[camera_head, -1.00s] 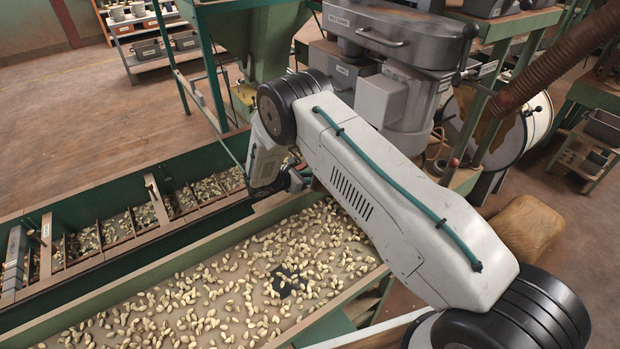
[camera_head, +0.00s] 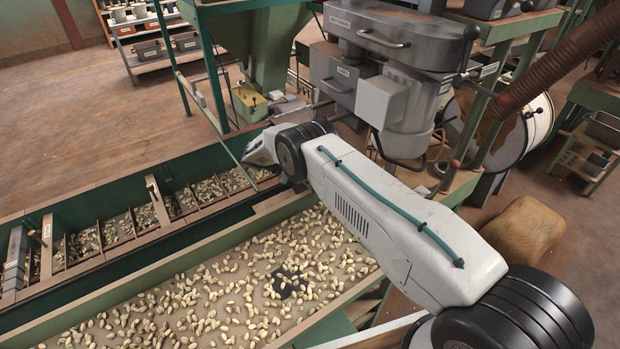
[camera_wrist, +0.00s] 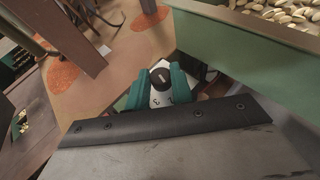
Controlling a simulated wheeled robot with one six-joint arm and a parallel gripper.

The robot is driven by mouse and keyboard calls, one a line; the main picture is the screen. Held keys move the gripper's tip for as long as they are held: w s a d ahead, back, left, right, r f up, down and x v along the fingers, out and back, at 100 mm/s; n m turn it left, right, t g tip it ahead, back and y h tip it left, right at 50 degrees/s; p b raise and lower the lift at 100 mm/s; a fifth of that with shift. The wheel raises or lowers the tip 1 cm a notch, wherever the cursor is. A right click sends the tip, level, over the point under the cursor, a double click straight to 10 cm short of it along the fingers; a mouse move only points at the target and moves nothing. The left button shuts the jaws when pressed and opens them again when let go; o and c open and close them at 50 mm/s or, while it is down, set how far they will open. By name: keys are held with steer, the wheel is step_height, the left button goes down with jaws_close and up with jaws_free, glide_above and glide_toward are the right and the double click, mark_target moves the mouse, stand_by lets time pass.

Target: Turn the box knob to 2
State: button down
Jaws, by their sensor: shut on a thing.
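In the wrist view my gripper (camera_wrist: 161,88) has its two teal fingers closed on the sides of a small round knob (camera_wrist: 160,77) with a black top. A bit of pale surface shows beside the right finger. In the head view a yellow-green box (camera_head: 250,103) with small fittings on top stands beyond my wrist. My fingers cannot be made out there.
A long green trough (camera_head: 110,190) with dividers and a wide tray of nuts (camera_head: 215,290) lie below my arm. A grey metal machine (camera_head: 390,90) stands close on the right. A green post (camera_head: 205,60) rises near the box. Open wooden floor (camera_head: 80,110) lies at left.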

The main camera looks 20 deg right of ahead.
steer(key=shift+m+g+y, duration=0.3)
steer(key=shift+m+g, duration=0.2)
steer(key=c, duration=1.2)
jaws_free()
